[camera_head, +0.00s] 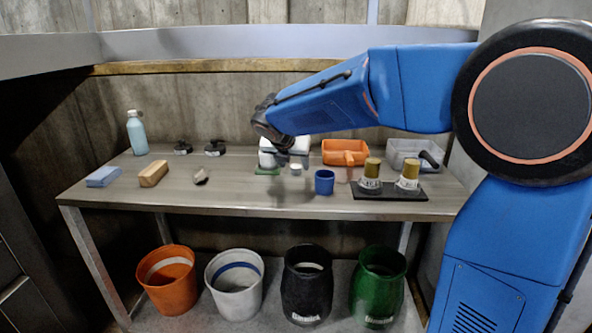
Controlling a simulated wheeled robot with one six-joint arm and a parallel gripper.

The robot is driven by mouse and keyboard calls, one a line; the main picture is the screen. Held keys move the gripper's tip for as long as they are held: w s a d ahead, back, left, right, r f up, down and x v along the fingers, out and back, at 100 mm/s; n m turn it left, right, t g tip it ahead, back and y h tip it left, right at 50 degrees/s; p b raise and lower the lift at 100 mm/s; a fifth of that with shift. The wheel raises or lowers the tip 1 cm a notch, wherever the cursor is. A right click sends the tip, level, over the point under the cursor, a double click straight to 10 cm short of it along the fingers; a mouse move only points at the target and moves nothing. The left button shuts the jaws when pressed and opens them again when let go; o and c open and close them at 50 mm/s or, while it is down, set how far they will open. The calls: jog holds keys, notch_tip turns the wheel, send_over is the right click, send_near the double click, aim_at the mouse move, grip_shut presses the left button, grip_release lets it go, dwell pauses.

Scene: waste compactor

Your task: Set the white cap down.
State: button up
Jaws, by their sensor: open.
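A small white cap (296,169) shows just below my gripper at the back middle of the table. My gripper (284,163) points down there with its fingers apart. The cap sits nearer the right finger. I cannot tell whether the cap touches the table or a finger. A green flat piece (266,172) lies under the left finger, partly hidden by it.
A blue cup (324,182) stands front right of my gripper. An orange tray (345,146), a grey bin (402,152) and two gold-topped jars on a black mat (388,193) stand further right. The table (235,195) is clear at front left of my gripper.

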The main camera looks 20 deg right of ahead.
jog(key=shift+x, duration=1.2)
jog(key=shift+c, duration=0.2)
jog(key=c, duration=1.1)
jog(key=shift+r, duration=0.1)
jog(key=shift+c, duration=0.2)
